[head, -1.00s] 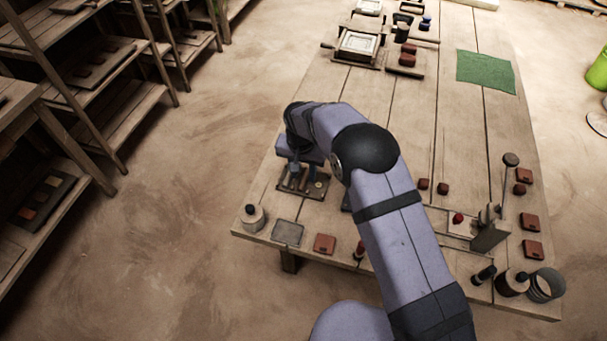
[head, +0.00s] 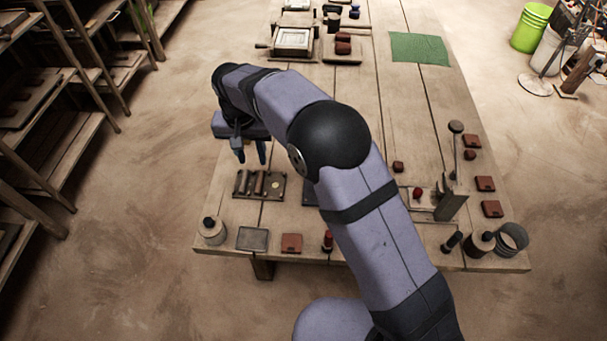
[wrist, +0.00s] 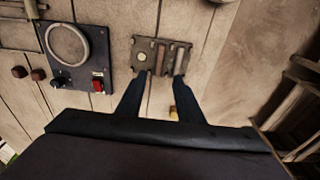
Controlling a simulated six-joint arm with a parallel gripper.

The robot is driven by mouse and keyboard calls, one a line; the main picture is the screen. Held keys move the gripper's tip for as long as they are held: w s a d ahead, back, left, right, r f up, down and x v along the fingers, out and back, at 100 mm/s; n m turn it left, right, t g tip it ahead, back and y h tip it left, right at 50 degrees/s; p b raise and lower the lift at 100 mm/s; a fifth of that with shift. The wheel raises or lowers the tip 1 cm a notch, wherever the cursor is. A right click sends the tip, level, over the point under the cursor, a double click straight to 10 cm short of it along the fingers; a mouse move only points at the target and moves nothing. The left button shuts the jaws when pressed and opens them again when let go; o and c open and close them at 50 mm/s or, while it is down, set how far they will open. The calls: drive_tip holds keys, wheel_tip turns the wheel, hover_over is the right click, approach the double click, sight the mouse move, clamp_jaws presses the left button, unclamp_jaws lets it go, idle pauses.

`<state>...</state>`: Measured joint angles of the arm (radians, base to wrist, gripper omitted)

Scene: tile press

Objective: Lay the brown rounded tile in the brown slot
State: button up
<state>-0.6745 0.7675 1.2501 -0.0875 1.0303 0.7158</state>
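My gripper (head: 251,153) is above and slightly behind the dark slotted tray (head: 276,194) in the head view. Its two fingers are apart with a gap between them, also in the wrist view (wrist: 161,78). The tray (wrist: 140,42) shows beyond the fingertips there, with long upright strips and a small round pale spot. In the head view the strips look brown. I cannot tell which strip is the brown rounded tile or the brown slot. A small orange-tan piece (wrist: 172,110) shows between the fingers near the palm; I cannot tell whether it is on the table.
A dark panel with a ring (wrist: 88,72) and a red switch lies beside the tray. A lidded jar (head: 211,230), a grey plate (head: 252,239) and a red tile (head: 291,243) stand along the front edge. A green mat (head: 419,48) lies at the back.

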drive_tip(key=s+d+r, duration=0.1)
drive_tip(key=s+d, duration=0.3)
drive_tip(key=d, duration=0.5)
drive_tip(key=s+d+r+g, duration=0.1)
drive_tip(key=s+d, duration=0.3)
drive_tip(key=d, duration=0.5)
drive_tip(key=s+d, duration=0.4)
drive_tip(key=d, duration=0.5)
drive_tip(key=s+d+f, duration=0.1)
drive_tip(key=s+d, duration=0.4)
drive_tip(key=s, duration=0.4)
drive_tip(key=shift+s+d+f, duration=0.3)
drive_tip(key=shift+f, duration=0.1)
wheel_tip(320, 180, up, 4)
drive_tip(key=p, duration=0.4)
drive_tip(key=shift+r+p, duration=0.25)
drive_tip(key=shift+p, duration=0.05)
